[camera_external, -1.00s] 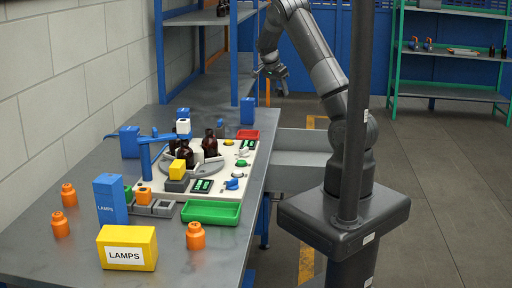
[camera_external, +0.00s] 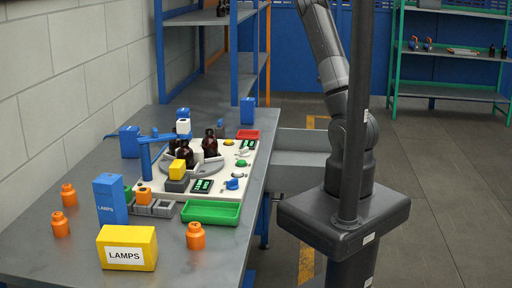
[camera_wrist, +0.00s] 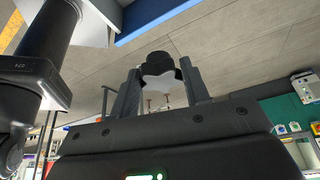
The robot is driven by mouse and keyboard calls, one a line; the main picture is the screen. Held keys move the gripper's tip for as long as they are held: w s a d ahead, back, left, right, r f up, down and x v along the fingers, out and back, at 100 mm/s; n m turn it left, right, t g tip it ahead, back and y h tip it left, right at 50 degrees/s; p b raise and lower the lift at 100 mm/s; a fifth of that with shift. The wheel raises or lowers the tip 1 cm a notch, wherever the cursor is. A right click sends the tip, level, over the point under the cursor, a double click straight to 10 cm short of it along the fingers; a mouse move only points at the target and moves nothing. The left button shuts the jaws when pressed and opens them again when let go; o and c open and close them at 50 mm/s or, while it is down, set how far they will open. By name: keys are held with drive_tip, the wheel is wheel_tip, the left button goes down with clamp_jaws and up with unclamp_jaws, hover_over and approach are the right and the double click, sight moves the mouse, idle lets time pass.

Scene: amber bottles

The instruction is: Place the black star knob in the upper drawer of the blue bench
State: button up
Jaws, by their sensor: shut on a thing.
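The black star knob (camera_wrist: 158,60) is between the two fingers of my gripper (camera_wrist: 160,85) in the wrist view. My gripper is shut on it. The knob's dark top rises past the fingertips, and a pale star-shaped area shows below the dark part. In the external view my gripper and the knob are out of frame, above the top edge. The blue bench has a grey worktop (camera_external: 60,258). An open grey drawer (camera_external: 302,142) sticks out from its right side. Its inside shows only partly, and my base and column stand close to its right end.
A blue-framed shelf (camera_external: 210,17) stands behind. Open floor (camera_external: 440,190) lies at the right.

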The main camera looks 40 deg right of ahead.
wheel_tip(320, 180, down, 19)
drive_tip(key=w+a+f, duration=0.1)
drive_tip(key=w+f, duration=0.1)
drive_tip(key=w, duration=0.1)
drive_tip(key=w+a+f, duration=0.2)
drive_tip(key=w+f, duration=0.1)
drive_tip(key=w, duration=0.1)
drive_tip(key=w+a+f, duration=0.2)
drive_tip(key=w, duration=0.1)
drive_tip(key=shift+w+f, duration=0.2)
drive_tip(key=shift+w, duration=0.1)
drive_tip(key=shift+f, duration=1.9)
drive_tip(key=shift+f, duration=0.15)
drive_tip(key=o, duration=1)
drive_tip(key=shift+c, duration=0.2)
